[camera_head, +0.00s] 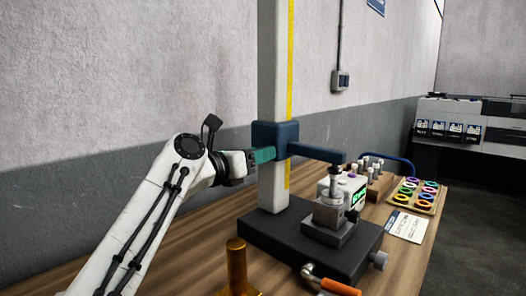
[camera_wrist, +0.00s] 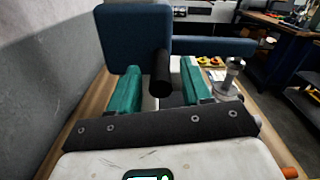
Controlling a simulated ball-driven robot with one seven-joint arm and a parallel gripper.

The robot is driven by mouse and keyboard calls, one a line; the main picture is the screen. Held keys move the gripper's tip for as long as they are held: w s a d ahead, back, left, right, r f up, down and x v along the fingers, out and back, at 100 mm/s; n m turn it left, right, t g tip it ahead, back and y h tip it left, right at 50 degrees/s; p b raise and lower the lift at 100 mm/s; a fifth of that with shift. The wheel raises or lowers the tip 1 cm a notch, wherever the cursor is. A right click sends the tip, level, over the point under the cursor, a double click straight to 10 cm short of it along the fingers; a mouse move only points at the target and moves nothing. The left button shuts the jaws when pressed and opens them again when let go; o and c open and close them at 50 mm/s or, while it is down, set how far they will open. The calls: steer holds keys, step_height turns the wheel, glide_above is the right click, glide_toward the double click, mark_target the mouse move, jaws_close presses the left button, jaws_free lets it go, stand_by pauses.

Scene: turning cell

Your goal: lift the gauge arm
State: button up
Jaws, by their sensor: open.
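The gauge stand has a tall pale column (camera_head: 270,75) with a yellow scale. A blue slider block (camera_head: 275,138) sits on it, and the blue gauge arm (camera_head: 318,152) reaches right from the block. The arm's end is just above a metal plunger (camera_head: 335,178). In the wrist view the slider block (camera_wrist: 130,35) is close ahead, with the arm (camera_wrist: 220,47) behind. A black cylindrical knob (camera_wrist: 161,75) sticks out from the block towards me. My gripper (camera_wrist: 160,80) is open, its teal fingers on either side of the knob with small gaps visible. In the head view, my gripper (camera_head: 262,155) is beside the slider.
The gauge has a dark base (camera_head: 270,236) and a green display (camera_head: 357,196). A brass post (camera_head: 237,262) and an orange-handled lever (camera_head: 335,287) stand in front. A wooden block of pins (camera_head: 377,185), a tray of coloured rings (camera_head: 415,196) and a card (camera_head: 405,227) lie to the right.

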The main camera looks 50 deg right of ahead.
mark_target(288, 147)
steer(key=shift+d, duration=1.25)
steer(key=shift+c, duration=0.3)
jaws_close()
